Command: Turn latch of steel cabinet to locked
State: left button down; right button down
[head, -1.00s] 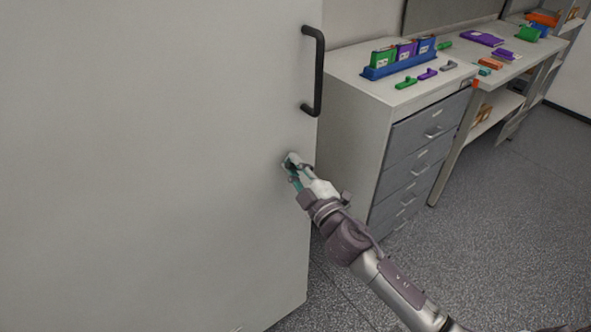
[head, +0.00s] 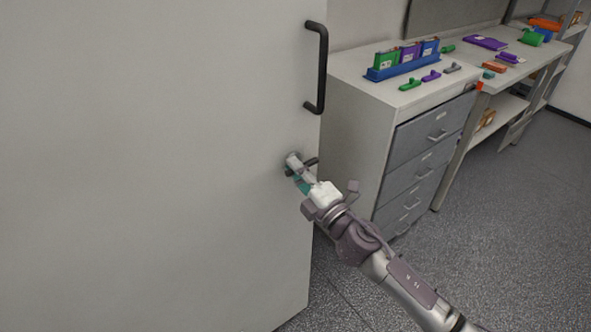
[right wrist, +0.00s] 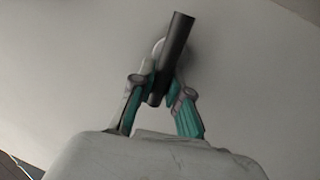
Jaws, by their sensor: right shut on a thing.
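The steel cabinet (head: 150,150) shows its large pale door, with a dark vertical handle (head: 322,70) near the door's right edge. Below the handle is the latch, a dark bar; in the right wrist view the latch (right wrist: 178,45) stands tilted, its top leaning right. My right gripper (head: 297,167) is at the latch. In the right wrist view its teal-padded fingers (right wrist: 165,92) are shut on the lower part of the bar, one on each side. The fingers partly hide the latch's round base. My left gripper is not in view.
A drawer cabinet (head: 362,130) stands right of the steel cabinet, with a blue rack (head: 402,68) of coloured cases and several small coloured pieces on top. A workbench (head: 505,60) stands behind it. The floor (head: 500,240) at the right is clear.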

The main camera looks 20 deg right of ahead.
jog(key=shift+d, duration=0.1)
dwell(0.3)
jog(key=c, duration=1.1)
grip_release()
jog(key=shift+w, duration=0.1)
jog(key=shift+c, duration=0.2)
jog(key=v, duration=1.2)
jog(key=shift+f, duration=0.1)
